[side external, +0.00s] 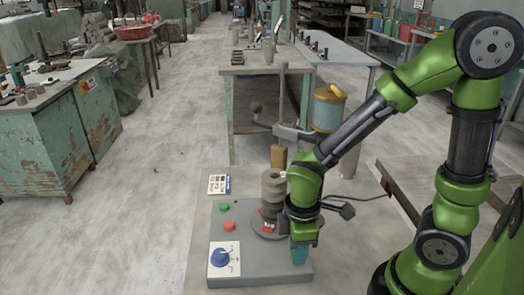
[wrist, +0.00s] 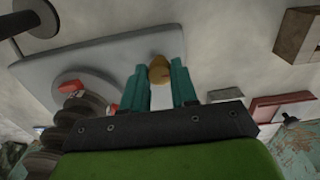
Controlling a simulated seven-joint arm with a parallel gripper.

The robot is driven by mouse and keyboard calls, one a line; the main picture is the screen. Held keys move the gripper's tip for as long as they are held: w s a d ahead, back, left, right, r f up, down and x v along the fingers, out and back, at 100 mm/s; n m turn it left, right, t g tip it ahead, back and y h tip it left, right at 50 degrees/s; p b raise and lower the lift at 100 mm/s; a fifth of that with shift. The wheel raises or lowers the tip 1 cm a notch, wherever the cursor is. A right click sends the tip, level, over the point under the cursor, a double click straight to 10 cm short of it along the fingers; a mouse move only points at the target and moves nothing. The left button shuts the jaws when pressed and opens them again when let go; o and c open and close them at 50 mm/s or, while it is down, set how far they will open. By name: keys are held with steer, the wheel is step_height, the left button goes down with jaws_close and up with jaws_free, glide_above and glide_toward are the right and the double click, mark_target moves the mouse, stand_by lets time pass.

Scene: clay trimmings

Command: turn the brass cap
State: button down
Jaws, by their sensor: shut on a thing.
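The brass cap (wrist: 159,68) is a small rounded golden piece between the teal fingers of my gripper (wrist: 157,78) in the wrist view. My gripper is shut on it, with a finger on each side. In the side external view my gripper (side external: 299,252) points down at the right part of a grey base plate (side external: 262,272). The cap cannot be made out there, hidden by the fingers. How far it is turned cannot be told.
Close left of my gripper stands a stack of grey-brown rounds (side external: 271,190) on a disc. A blue knob (side external: 220,257), red button (side external: 229,226) and green button (side external: 224,207) are on the plate. A lever stand with a yellow-and-blue canister (side external: 329,108) rises behind.

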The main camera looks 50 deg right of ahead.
steer(key=m, duration=0.5)
steer(key=shift+m, duration=2.5)
steer(key=c, duration=0.9)
jaws_free()
steer(key=shift+o, duration=0.2)
steer(key=shift+r, duration=0.1)
step_height(320, 180, up, 17)
